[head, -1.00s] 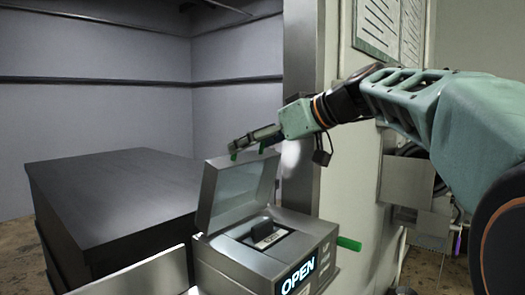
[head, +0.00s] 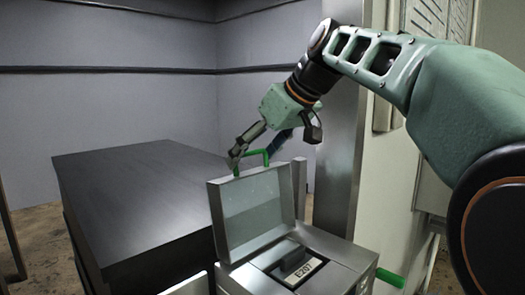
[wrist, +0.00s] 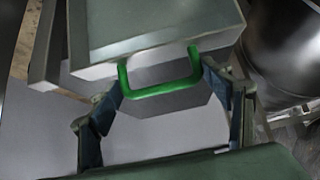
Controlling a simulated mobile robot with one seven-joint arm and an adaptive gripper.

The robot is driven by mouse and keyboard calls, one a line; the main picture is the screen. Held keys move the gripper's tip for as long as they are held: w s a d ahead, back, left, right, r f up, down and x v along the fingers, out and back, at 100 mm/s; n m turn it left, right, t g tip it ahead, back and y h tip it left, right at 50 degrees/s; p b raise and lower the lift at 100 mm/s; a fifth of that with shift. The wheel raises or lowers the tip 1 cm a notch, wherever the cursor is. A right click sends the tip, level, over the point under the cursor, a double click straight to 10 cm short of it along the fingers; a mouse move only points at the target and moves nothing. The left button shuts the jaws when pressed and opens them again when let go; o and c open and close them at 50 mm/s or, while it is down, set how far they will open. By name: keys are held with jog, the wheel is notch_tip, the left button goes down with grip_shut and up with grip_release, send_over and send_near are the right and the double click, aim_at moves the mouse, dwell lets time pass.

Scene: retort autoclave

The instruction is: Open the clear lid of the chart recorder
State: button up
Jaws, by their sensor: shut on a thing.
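The chart recorder (head: 345,252) is a grey metal box at the bottom of the head view. Its clear lid (head: 251,212), a pale pane in a metal frame, stands raised at the recorder's far left side. A green handle (head: 251,153) is on the lid's top edge; it also shows in the wrist view (wrist: 160,90). My gripper (head: 238,160) is at this handle. In the wrist view its fingers (wrist: 162,85) lie at both ends of the handle, shut on it. Inside the recorder are a dark block and a label reading E207 (head: 304,272).
A large dark table-like block (head: 140,195) stands left of the recorder. A pale post and wall (head: 345,170) rise behind it on the right. Another green handle (head: 390,278) sticks out at the recorder's right side. The air above the dark block is free.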

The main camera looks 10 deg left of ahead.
jog(key=shift+w+d+r, duration=0.1)
jog(key=shift+r, duration=0.2)
jog(key=o, duration=1.4)
jog(key=shift+d, duration=0.15)
jog(key=shift+f, duration=0.15)
jog(key=v, duration=1.2)
